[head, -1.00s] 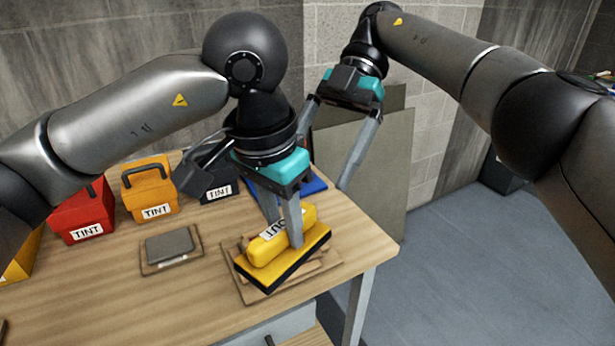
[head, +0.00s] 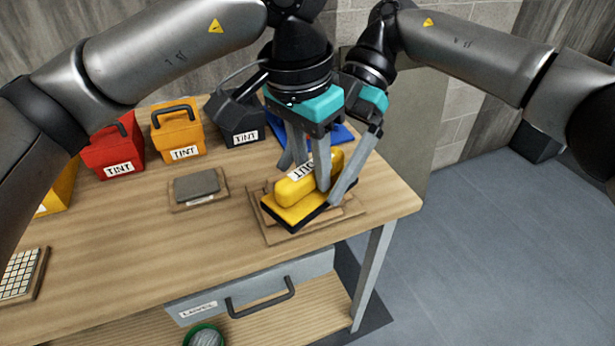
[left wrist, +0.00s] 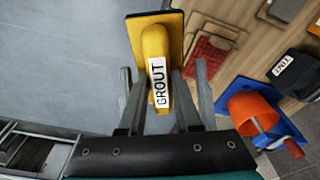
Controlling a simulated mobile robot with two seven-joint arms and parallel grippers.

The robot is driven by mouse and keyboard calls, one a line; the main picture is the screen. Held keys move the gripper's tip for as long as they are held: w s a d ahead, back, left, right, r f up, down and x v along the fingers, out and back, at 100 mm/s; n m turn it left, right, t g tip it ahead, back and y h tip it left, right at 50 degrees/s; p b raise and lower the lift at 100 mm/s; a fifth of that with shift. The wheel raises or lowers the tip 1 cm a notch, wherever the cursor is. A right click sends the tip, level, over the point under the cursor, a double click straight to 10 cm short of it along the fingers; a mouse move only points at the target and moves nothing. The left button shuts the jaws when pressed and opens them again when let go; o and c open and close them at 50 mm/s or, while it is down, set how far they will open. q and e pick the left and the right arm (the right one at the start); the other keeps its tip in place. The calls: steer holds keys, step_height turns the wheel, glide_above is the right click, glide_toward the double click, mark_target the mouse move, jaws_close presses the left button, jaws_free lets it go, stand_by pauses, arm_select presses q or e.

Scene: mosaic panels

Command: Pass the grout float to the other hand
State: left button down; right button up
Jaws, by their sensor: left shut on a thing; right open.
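The grout float (head: 283,213) has a yellow handle with a GROUT label and a yellow plate with a dark underside. In the head view it is low over brown boards (head: 272,236) at the table's right end; I cannot tell whether it touches them. My left gripper (head: 312,177) is shut on its handle from above. The left wrist view also shows the float (left wrist: 155,45) between the fingers. My right gripper (head: 311,184) is open, reaching in from the right around the handle. Its near finger is by the float's right side; its other finger is partly hidden behind my left fingers.
Red (head: 112,150), orange (head: 178,133) and dark (head: 238,120) TINT boxes stand along the back. A grey pad (head: 197,185) lies left of the float. An orange cup (left wrist: 252,108) on a blue item shows in the left wrist view.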

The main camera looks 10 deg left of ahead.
steer(key=shift+x, duration=1.1)
steer(key=shift+c, duration=0.3)
arm_select(q)
steer(key=shift+d, duration=0.1)
arm_select(e)
steer(key=shift+w, duration=0.1)
steer(key=c, duration=1.2)
arm_select(q)
steer(key=c, duration=0.5)
jaws_free()
steer(key=shift+s, duration=0.1)
arm_select(e)
steer(key=shift+a, duration=0.1)
steer(key=shift+c, duration=0.2)
